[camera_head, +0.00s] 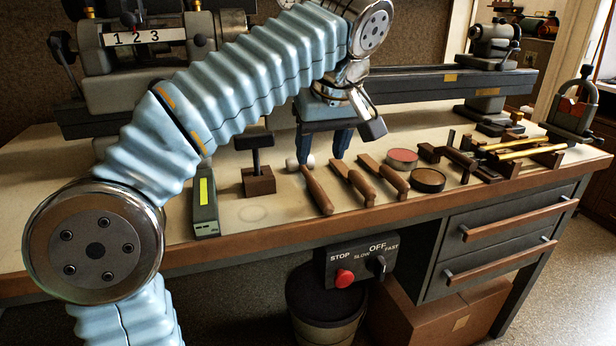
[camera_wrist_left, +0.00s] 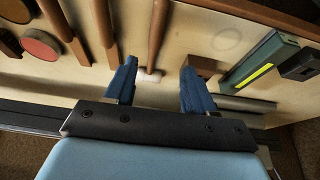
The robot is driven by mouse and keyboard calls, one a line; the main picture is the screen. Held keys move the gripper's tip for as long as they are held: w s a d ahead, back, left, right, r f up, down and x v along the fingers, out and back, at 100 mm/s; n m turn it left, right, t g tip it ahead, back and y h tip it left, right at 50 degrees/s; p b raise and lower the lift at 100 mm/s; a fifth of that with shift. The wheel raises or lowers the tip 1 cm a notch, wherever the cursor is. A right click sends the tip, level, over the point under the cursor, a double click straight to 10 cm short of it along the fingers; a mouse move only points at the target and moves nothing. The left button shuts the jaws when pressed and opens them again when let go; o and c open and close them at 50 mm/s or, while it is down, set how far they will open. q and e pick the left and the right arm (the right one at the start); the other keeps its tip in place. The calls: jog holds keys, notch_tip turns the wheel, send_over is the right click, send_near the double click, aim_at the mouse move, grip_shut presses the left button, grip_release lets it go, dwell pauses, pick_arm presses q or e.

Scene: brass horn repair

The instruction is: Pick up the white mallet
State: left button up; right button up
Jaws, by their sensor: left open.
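The white mallet lies on the bench among a row of hand tools. Its pale rounded head (camera_head: 292,163) and brown wooden handle (camera_head: 319,192) show in the head view, with the handle pointing to the front edge. My left gripper (camera_head: 322,158) points down at the bench near the mallet's head, its two blue fingers apart and empty. In the left wrist view the mallet's white head (camera_wrist_left: 150,75) appears between the open fingertips of the left gripper (camera_wrist_left: 158,68), with its handle running up the picture. Whether the fingers touch anything is not clear. My right gripper is out of view.
Wooden-handled tools (camera_head: 352,181) lie close right of the mallet, then a red round tin (camera_head: 402,157) and a dark tin (camera_head: 428,180). A small stand on a wooden block (camera_head: 258,180) and a green-grey device (camera_head: 205,212) are to the left. A lathe bed (camera_head: 420,92) runs behind.

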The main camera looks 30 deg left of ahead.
aim_at(318, 188)
pick_arm(q)
jog(key=x, duration=0.4)
jog(key=shift+f, duration=0.1)
jog(key=x, duration=0.3)
jog(key=d+b+x, duration=0.1)
jog(key=x, duration=0.1)
jog(key=shift+w+a+f, duration=0.1)
jog(key=shift+w+f, duration=0.05)
jog(key=shift+f, duration=0.2)
grip_shut()
